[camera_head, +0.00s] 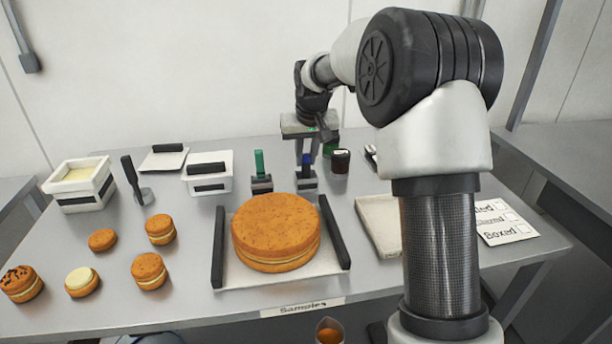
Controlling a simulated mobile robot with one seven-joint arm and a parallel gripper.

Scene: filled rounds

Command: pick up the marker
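A green marker-like stick (259,162) stands upright in a dark-and-grey holder (261,185) behind the large cake. To its right, a similar holder (307,182) has an upright piece with a blue part (307,159), which looks like a second marker. My gripper (306,148) points down directly above this second holder, at the blue piece. The gripper is small and partly merged with the piece in view, so I cannot tell whether its fingers are open or touch it.
A large round filled cake (275,228) sits on a white tray (232,278) with black handles. Several small filled rounds (150,270) lie at left. A white tub (78,197), a spatula (145,194) and a dark jar (340,161) stand nearby. A label card (505,222) lies right.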

